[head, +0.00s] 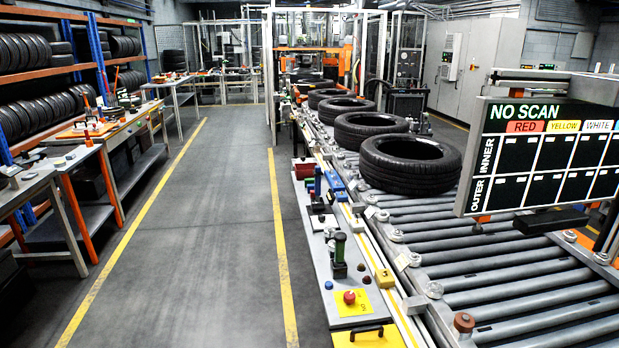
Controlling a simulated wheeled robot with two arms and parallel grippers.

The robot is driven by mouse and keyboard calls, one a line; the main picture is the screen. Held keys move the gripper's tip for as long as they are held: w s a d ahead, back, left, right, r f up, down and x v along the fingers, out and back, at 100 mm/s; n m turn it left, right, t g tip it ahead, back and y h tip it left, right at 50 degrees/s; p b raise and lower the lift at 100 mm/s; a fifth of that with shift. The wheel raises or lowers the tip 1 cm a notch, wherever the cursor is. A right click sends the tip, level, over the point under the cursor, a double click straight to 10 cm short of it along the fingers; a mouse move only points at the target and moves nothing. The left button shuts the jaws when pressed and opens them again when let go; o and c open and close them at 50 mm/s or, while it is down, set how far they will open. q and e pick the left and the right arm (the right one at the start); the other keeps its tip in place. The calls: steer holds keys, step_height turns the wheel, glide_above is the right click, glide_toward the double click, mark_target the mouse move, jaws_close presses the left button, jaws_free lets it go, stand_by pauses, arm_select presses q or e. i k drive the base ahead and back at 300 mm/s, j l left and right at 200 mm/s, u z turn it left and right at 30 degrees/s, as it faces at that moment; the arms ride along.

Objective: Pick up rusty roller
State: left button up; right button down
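A small rusty-brown round piece (464,323) sits at the near left end of the conveyor, at the bottom of the head view. It looks like a roller end or cap, and I cannot tell whether a full rusty roller is attached to it. The other conveyor rollers (500,268) are grey metal and lie side by side across the frame. Neither my left nor my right gripper is in view.
Several black tyres (410,165) lie on the conveyor further back. A NO SCAN board (545,150) hangs over its right side. A control panel (345,262) runs along its left edge. The grey aisle (200,240) is clear; workbenches (85,215) stand left.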

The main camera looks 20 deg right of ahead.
mark_target(463, 322)
steer(key=z, duration=1.5)
